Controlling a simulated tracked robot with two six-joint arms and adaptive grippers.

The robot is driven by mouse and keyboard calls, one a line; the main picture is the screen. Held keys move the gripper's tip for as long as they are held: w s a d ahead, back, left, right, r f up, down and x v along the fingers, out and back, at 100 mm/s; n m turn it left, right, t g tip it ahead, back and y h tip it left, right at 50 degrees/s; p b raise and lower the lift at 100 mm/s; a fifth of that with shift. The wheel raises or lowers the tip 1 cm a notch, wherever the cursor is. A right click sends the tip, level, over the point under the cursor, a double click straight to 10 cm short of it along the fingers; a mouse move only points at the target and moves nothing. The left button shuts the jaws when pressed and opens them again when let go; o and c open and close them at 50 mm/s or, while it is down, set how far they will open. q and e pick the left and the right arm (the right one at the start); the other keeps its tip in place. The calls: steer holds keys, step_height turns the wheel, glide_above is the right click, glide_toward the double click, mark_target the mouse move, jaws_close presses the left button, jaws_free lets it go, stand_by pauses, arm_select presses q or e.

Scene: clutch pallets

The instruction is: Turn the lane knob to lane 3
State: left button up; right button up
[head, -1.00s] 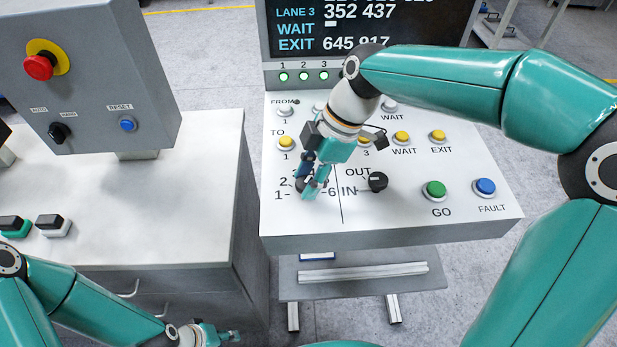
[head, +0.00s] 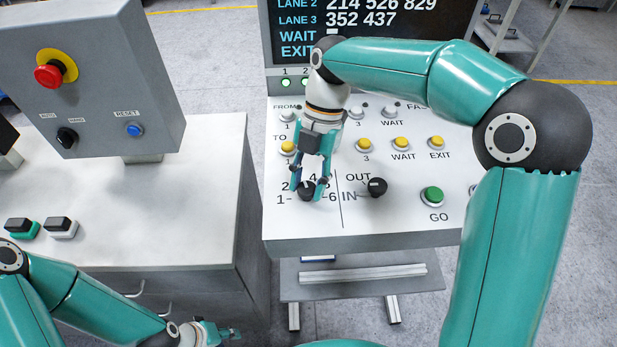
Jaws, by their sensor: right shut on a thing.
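The lane knob (head: 306,193) is a small black knob on the white sloping console, with the marks 1, 2, 4 and 6 readable around it. My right gripper (head: 308,190) comes down from above with one finger on each side of the knob and is shut on it. The fingers hide part of the knob and the mark 3, so I cannot tell which lane it points to. My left gripper (head: 230,333) is low at the bottom of the view, away from the console; its finger gap is too small to read.
The black IN/OUT knob (head: 377,187) sits just right of the lane knob. Yellow buttons (head: 401,143) lie above, and the green GO button (head: 433,195) is at right. A display (head: 400,22) stands behind. A grey box with a red emergency button (head: 48,76) stands left.

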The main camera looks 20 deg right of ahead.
steer(key=shift+w+n, duration=0.1)
steer(key=shift+n, duration=0.3)
steer(key=o, duration=1.1)
steer(key=shift+r, duration=0.1)
steer(key=v, duration=1.1)
steer(key=shift+w+r, duration=0.2)
steer(key=shift+r, duration=0.15)
